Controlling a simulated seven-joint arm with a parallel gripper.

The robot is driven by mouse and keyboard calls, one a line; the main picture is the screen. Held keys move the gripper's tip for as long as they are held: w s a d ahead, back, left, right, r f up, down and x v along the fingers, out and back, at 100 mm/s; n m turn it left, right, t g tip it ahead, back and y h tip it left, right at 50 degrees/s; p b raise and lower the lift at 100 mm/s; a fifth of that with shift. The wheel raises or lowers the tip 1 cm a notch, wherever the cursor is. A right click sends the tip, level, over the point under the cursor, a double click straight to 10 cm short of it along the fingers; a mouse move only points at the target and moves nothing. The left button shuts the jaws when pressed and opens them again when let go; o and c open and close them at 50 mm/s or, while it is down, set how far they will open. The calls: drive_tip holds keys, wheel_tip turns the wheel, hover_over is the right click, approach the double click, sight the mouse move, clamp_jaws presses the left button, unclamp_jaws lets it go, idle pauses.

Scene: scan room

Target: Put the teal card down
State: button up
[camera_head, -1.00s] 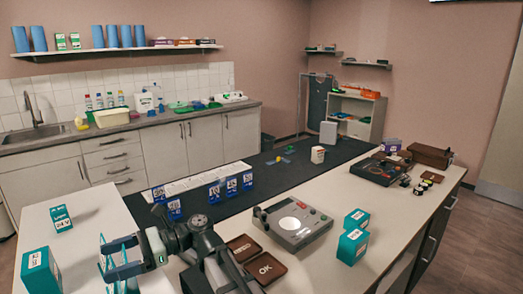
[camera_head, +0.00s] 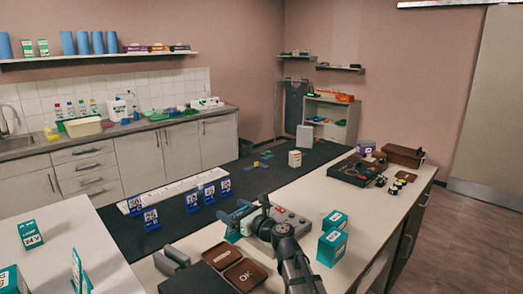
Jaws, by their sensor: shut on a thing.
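My gripper (camera_head: 246,216) is shut on a teal card (camera_head: 233,221) and holds it over the left side of a grey device (camera_head: 293,220) with red and green buttons. The card is seen at a steep angle and its print is not readable. My arm and gripper hide much of the device, including its top plate. I cannot tell whether the card touches the device. Two brown trays lie in front of it, one marked OK (camera_head: 246,276) and one (camera_head: 221,257) with unclear lettering.
Two teal boxes (camera_head: 332,246) stand right of my arm. A teal 24V box (camera_head: 30,234) stands on the left white table.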

drive_tip(key=w+d+r+m+t+h, duration=0.25)
drive_tip(key=d+m+h, duration=0.35)
drive_tip(key=d, duration=1.1)
drive_tip(key=w+d+r+m+t+h, duration=0.1)
drive_tip(key=w+d+m+t+h, duration=0.25)
drive_tip(key=d+h, duration=0.95)
drive_tip(key=a+y, duration=0.2)
drive_tip(key=y, duration=0.1)
drive_tip(key=a+y, duration=0.2)
drive_tip(key=shift+s+f+y, duration=0.15)
drive_tip(key=shift+s+y, duration=0.05)
drive_tip(key=shift+y, duration=0.2)
